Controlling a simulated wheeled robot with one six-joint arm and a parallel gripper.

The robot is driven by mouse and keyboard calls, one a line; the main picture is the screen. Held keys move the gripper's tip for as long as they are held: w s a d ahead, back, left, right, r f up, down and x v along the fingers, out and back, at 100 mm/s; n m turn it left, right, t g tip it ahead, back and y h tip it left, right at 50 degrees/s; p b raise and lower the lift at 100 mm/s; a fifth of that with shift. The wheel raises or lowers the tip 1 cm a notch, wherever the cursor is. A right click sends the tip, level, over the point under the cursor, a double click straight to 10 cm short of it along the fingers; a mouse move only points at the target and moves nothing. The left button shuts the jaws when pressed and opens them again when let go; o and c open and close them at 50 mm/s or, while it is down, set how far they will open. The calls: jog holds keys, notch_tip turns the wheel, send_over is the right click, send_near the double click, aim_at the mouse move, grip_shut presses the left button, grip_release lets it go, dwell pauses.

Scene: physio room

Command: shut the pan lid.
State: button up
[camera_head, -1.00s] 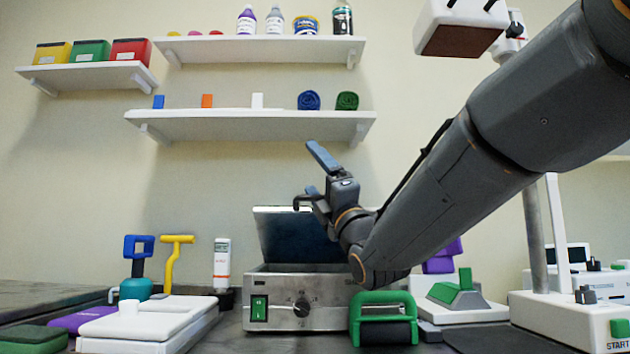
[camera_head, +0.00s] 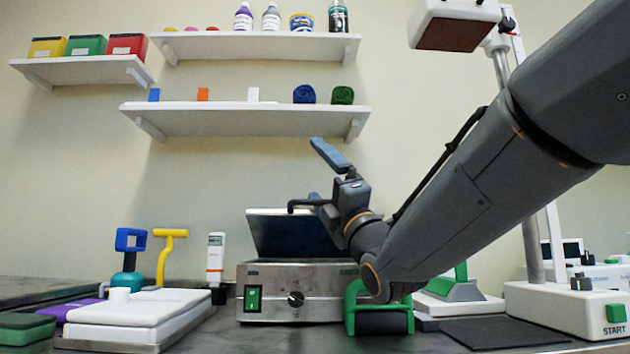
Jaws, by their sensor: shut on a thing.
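The pan (camera_head: 330,306) is a steel box with a green switch and a black knob, standing on the counter in the lower middle. Its lid (camera_head: 285,234) is open, tilted up at the back, with its dark inner face towards me. A dark bent handle (camera_head: 300,204) stands at the lid's upper edge. My gripper (camera_head: 322,176) is at this handle, above the right part of the lid. It is shut on the handle, though the exact contact is partly hidden by the fingers. My arm hides the lid's right side.
A green-framed roller (camera_head: 380,310) stands close to the pan's right, under my arm. A white lamp base (camera_head: 570,305) is on the right. Shelves hang above.

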jog(key=shift+o, duration=0.4)
jog(key=shift+s+r+b+v, duration=0.15)
jog(key=shift+b+v, duration=0.8)
jog(key=shift+v, duration=0.45)
jog(key=shift+s+r+b+v, duration=0.15)
jog(key=shift+b+v, duration=0.75)
jog(key=shift+v, duration=1.3)
jog(key=shift+s+d, duration=0.15)
jog(key=shift+s, duration=0.05)
jog(key=shift+c, duration=0.6)
jog(key=shift+s+d, duration=0.1)
jog(key=shift+s, duration=0.35)
jog(key=c, duration=1.4)
jog(key=shift+w+f, duration=0.1)
jog(key=shift+f, duration=0.35)
jog(key=shift+c, duration=0.6)
